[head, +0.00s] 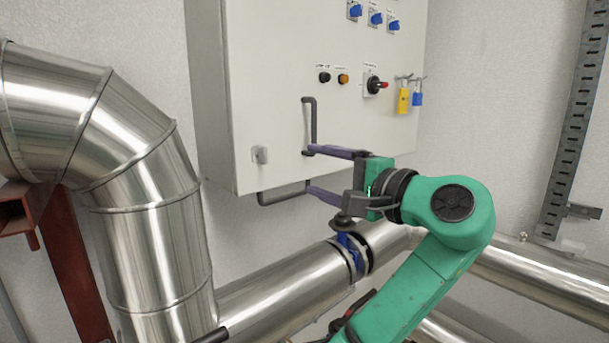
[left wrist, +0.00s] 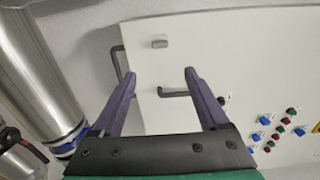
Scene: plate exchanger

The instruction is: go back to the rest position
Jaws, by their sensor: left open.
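My left gripper (head: 309,168) is open, its two purple fingers spread in front of the lower part of a pale grey cabinet (head: 270,80). In the head view the upper fingertip overlaps the lower end of a dark vertical door handle (head: 313,120); I cannot tell whether they touch. The lower finger reaches past the right end of a dark bent bar (head: 283,195) at the cabinet's bottom edge. In the left wrist view my left gripper (left wrist: 160,75) has the door handle (left wrist: 173,92) showing between its fingers, with nothing gripped. My right gripper is not in view.
A blue valve (head: 348,243) on a shiny horizontal pipe (head: 290,290) lies just below my left gripper. A thick bent pipe (head: 150,210) stands at left. A perforated rail (head: 572,130) runs along the right wall.

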